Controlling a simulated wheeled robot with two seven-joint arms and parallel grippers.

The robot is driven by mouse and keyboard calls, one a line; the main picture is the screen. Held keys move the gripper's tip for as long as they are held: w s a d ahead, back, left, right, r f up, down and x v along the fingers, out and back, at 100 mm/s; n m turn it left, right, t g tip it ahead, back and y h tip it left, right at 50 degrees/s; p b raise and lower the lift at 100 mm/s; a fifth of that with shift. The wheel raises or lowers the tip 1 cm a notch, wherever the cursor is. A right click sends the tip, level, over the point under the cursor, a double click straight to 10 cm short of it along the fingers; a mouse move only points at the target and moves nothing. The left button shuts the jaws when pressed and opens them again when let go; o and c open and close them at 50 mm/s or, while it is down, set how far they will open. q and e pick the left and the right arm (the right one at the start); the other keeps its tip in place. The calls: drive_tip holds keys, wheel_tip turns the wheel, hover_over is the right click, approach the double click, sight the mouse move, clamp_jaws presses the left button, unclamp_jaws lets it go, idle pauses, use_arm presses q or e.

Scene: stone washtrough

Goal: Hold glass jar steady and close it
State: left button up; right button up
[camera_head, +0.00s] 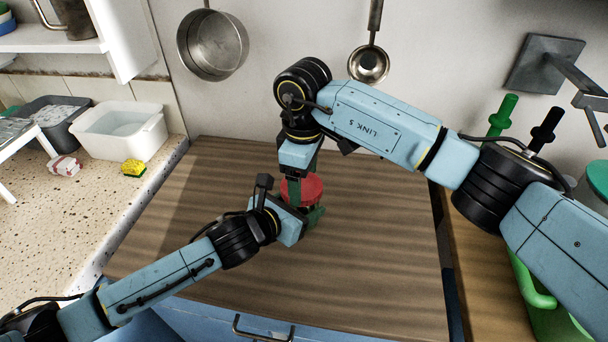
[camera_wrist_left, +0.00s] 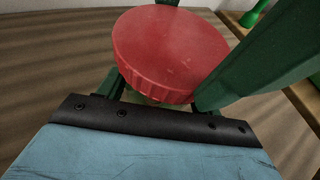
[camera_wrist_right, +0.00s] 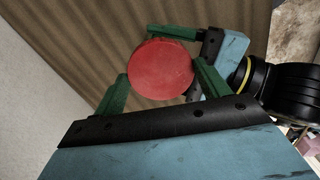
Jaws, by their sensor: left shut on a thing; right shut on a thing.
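The red round lid (camera_head: 303,190) shows above the wooden worktop, between my two grippers. It also shows large in the left wrist view (camera_wrist_left: 170,50) and in the right wrist view (camera_wrist_right: 160,74). My right gripper (camera_wrist_right: 160,88) comes from above, with its green fingers on opposite sides of the lid, shut on it. My left gripper (camera_head: 308,214) reaches in low from the left, its green fingers shut below the lid, around the jar. The glass jar is almost wholly hidden by the lid and fingers. I cannot tell whether the lid is fully seated.
The wooden worktop (camera_head: 200,240) around the grippers is clear. At left, a white basin (camera_head: 122,130), a yellow sponge (camera_head: 134,168) and a red-and-white packet (camera_head: 65,166) are on the speckled counter. A pot (camera_head: 212,45) and a ladle (camera_head: 369,64) hang behind. Green items stand at right.

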drive_tip(key=shift+s+m, duration=0.1)
drive_tip(key=shift+m, duration=0.4)
drive_tip(key=o, duration=1)
drive_tip(key=shift+c, duration=0.2)
drive_tip(key=shift+r, duration=2.3)
drive_tip(key=shift+n, duration=0.3)
drive_tip(key=shift+c, duration=0.4)
